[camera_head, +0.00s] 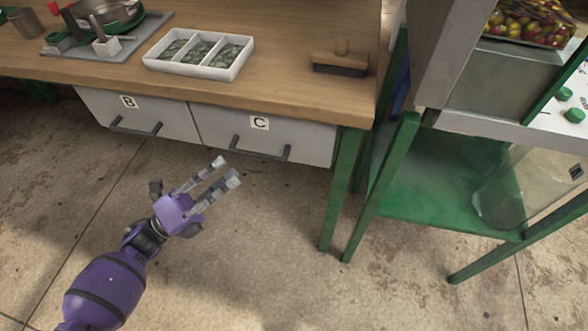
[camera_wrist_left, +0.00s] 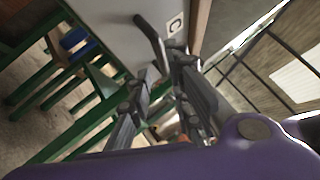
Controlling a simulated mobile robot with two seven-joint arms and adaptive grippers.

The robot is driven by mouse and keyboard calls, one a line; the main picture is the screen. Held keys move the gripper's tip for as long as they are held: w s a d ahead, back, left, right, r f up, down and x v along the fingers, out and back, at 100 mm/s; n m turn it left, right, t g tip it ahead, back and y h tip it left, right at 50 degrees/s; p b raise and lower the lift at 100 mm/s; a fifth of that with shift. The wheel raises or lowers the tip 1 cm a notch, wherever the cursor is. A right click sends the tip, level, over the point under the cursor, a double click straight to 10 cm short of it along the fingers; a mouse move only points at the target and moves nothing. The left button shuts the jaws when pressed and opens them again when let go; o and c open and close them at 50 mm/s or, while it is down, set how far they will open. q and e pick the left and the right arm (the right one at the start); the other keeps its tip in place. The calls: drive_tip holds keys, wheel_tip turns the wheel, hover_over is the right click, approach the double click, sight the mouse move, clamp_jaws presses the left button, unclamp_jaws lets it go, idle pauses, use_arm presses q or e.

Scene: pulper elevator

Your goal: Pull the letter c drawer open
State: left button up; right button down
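The letter C drawer (camera_head: 305,141) has a pale grey front under the wooden table, with a white C label (camera_head: 259,122) and a dark bar handle (camera_head: 260,150). Its front sits in line with the B drawer and looks closed. My left gripper (camera_head: 226,172) is open and empty, with a gap between its fingers, just below and left of the handle in the head view. In the left wrist view, the handle (camera_wrist_left: 149,38) and label (camera_wrist_left: 175,25) show beyond the fingertips; I cannot tell whether they touch. My right gripper is not in view.
The B drawer (camera_head: 170,117) is on the left. A white divided tray (camera_head: 199,74) and a brush (camera_head: 340,61) are on the table (camera_head: 290,55). A green table leg (camera_head: 344,190) and a machine's green frame (camera_head: 385,180) stand on the right. The floor in front is clear.

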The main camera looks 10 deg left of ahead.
sight(258, 156)
use_arm(q)
drive_tip(key=w+d+r, duration=0.1)
drive_tip(key=d, duration=0.1)
drive_tip(key=w+d+r+m+h, duration=0.1)
drive_tip(key=w+d, duration=0.1)
drive_tip(key=w+d+r+m+g, duration=0.1)
drive_tip(key=w+d, duration=0.1)
drive_tip(key=d, duration=0.1)
drive_tip(key=shift+r+h, duration=0.1)
drive_tip(key=shift+h, duration=0.2)
drive_tip(key=shift+c, duration=0.5)
clamp_jaws()
